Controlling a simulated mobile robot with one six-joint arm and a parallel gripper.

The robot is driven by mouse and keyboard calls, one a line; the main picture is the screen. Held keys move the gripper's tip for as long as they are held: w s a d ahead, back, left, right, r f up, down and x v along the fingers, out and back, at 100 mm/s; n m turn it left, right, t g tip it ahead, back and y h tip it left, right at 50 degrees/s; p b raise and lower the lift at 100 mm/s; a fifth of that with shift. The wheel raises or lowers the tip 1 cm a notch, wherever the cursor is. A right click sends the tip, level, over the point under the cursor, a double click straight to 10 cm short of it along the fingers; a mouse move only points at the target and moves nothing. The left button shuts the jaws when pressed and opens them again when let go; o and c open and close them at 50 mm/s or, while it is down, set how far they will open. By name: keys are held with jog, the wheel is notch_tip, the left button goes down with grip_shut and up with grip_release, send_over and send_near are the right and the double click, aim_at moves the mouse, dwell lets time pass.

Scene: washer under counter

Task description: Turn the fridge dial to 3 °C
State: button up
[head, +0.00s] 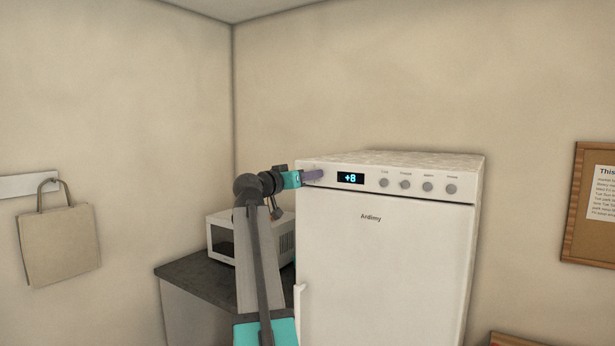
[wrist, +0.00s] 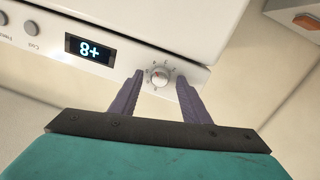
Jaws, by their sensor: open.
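The white fridge (head: 385,265) stands right of centre in the head view, with its control strip along the top front. Its display (head: 350,178) reads +8; the display (wrist: 89,50) appears upside down in the wrist view. The round white dial (wrist: 158,75) with small marks around it shows in the wrist view between the two purple fingers. My gripper (wrist: 158,88) is open, one finger on each side of the dial, with gaps visible. In the head view my gripper (head: 312,175) is at the strip's left end and hides most of the dial.
Several grey buttons (head: 405,184) line the strip right of the display. A white microwave (head: 222,240) sits on a dark counter (head: 185,275) left of the fridge, behind my arm. A paper bag (head: 60,245) hangs at the left wall. A corkboard (head: 580,205) is at the right.

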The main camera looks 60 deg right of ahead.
jog(key=c, duration=1)
jog(key=shift+c, duration=0.2)
jog(key=m+b, duration=0.2)
jog(key=b, duration=0.3)
jog(key=shift+f, duration=0.2)
jog(key=m+b, duration=0.6)
jog(key=b, duration=0.6)
jog(key=shift+r, duration=0.15)
jog(key=shift+s+r+m+y+b, duration=0.15)
jog(key=shift+m+y+b, duration=0.15)
jog(key=shift+m+b, duration=0.15)
jog(key=o, duration=1)
